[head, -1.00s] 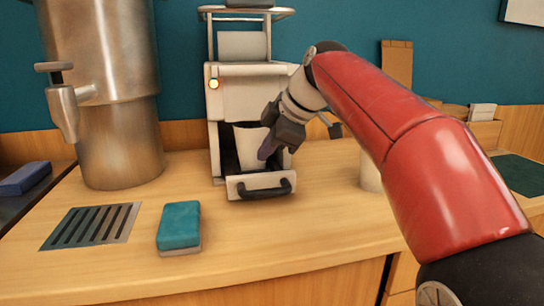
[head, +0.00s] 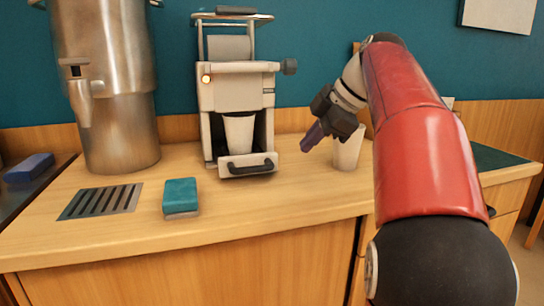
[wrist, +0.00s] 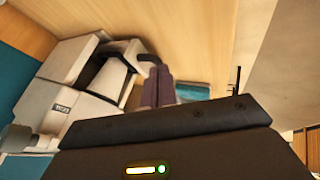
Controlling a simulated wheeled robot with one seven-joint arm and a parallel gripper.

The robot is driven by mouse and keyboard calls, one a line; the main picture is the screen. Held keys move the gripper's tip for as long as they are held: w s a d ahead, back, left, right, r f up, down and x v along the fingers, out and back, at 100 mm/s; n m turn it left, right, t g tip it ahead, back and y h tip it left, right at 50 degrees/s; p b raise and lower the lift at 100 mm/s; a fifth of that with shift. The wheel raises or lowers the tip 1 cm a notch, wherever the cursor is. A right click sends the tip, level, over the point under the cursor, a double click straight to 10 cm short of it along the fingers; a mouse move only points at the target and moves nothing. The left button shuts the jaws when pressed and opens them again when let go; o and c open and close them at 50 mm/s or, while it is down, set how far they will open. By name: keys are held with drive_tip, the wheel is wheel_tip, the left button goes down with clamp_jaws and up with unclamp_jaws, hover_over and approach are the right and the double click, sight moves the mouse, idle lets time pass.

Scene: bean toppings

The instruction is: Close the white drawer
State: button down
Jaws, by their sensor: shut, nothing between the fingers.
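The white drawer (head: 240,162) is at the bottom front of the white machine (head: 236,92). It has a black handle (head: 252,168), and its front sticks out a little past the machine's front. A white cup (head: 239,132) stands in the dark recess behind the drawer front. My gripper (head: 306,146) is to the right of the drawer, apart from it, above the counter. Its purple fingers are shut and empty. The wrist view shows the fingers (wrist: 158,88) together, with the machine (wrist: 60,100) to their left; my gripper body hides the lower part of that view.
Another pale cup (head: 347,150) stands just right of and behind my gripper. A teal sponge (head: 180,196) and a metal grate (head: 101,202) lie on the counter (head: 280,205) at the front left. A steel urn (head: 112,100) stands left of the machine.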

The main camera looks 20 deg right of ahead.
sight(257, 162)
drive_tip(key=b+x, duration=0.1)
drive_tip(key=x, duration=0.7)
drive_tip(key=shift+w+f, duration=0.2)
drive_tip(key=shift+f, duration=0.1)
drive_tip(key=w+p, duration=0.1)
drive_tip(key=w, duration=0.2)
drive_tip(key=shift+w+a+f, duration=0.15)
drive_tip(key=shift+w, duration=0.5)
